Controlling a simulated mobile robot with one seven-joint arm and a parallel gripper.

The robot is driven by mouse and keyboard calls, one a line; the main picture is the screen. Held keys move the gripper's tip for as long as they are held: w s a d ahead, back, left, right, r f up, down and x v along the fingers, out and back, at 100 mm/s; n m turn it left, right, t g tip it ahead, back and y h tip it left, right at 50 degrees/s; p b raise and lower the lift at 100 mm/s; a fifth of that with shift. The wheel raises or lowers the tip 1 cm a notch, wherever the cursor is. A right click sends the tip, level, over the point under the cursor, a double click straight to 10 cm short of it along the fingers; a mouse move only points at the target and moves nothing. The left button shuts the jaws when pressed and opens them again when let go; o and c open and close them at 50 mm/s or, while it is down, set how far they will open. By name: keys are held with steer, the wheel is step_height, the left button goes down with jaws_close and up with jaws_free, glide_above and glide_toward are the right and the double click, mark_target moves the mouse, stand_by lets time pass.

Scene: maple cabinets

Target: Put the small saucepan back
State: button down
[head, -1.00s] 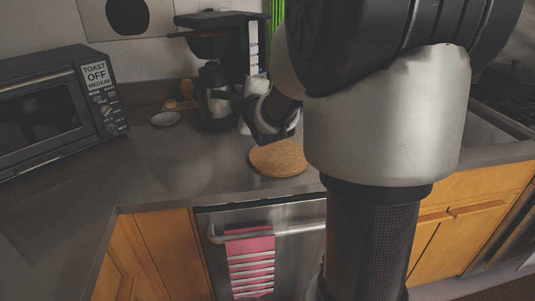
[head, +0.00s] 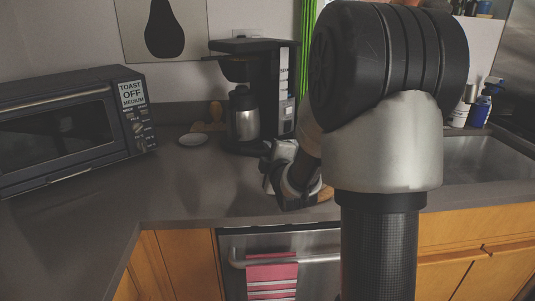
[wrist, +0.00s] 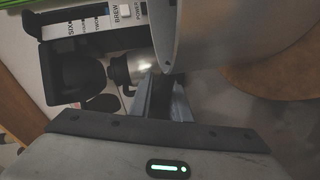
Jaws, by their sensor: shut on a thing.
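In the wrist view a large smooth grey curved wall, which I take to be the small saucepan (wrist: 225,35), fills the upper right. My gripper (wrist: 165,98) is shut at its near edge; the exact grip point is hard to make out. In the head view my gripper (head: 277,165) is low over the counter in front of the coffee maker, and I cannot make out the saucepan there, as my arm covers much of that area. The round cork trivet (wrist: 280,72) lies behind the saucepan in the wrist view, partly covered.
The coffee maker (head: 285,95) with its steel carafe (head: 243,118) stands close behind my gripper. A toaster oven (head: 70,125) is at left and a small white dish (head: 193,139) near the wall. A sink (head: 487,160) is at right.

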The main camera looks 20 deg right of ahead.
steer(key=shift+r, duration=0.15)
steer(key=c, duration=1.7)
jaws_free()
steer(key=shift+o, duration=0.2)
